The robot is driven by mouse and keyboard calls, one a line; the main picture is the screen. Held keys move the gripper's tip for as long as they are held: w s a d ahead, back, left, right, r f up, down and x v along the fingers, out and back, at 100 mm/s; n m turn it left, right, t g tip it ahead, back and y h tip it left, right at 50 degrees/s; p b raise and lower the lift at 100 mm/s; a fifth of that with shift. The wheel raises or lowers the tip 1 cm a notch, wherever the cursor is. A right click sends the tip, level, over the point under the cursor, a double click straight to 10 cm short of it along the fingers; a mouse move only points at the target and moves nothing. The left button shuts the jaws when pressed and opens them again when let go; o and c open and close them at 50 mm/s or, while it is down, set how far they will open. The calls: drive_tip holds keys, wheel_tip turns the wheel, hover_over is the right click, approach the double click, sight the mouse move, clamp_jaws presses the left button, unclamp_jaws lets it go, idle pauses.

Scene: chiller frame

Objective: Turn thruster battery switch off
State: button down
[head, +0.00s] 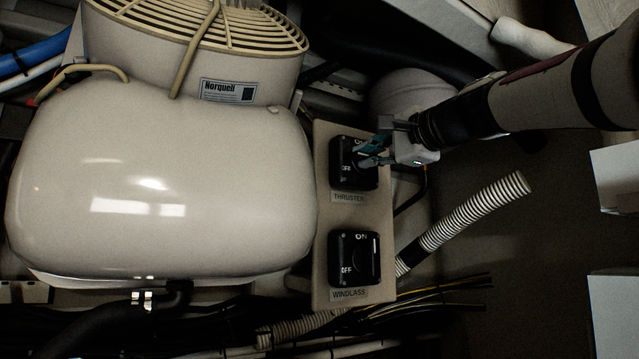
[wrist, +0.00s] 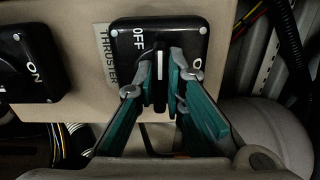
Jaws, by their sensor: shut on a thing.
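The thruster switch (head: 340,180) is a black square unit with ON at its top and OFF at its left in the head view. In the wrist view the thruster switch (wrist: 122,26) shows OFF at the top and a partly covered ON at the right. Its black knob (wrist: 160,56) has a white line running up and down in that view, beside the OFF mark. My gripper (head: 369,152) reaches in from the right. In the wrist view my gripper (wrist: 163,82) has its teal-sided fingers on either side of the knob, shut on it.
The windlass switch (head: 354,258) sits below on the same beige panel (head: 325,215). A large rounded cream housing (head: 160,190) stands close left of the panel. A ribbed hose (head: 470,215) and loose wires lie to the lower right.

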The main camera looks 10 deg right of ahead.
drive_tip(key=shift+n, duration=0.3)
drive_tip(key=c, duration=1.7)
unclamp_jaws()
drive_tip(key=shift+a, duration=0.1)
drive_tip(key=shift+o, duration=0.2)
drive_tip(key=v, duration=1.2)
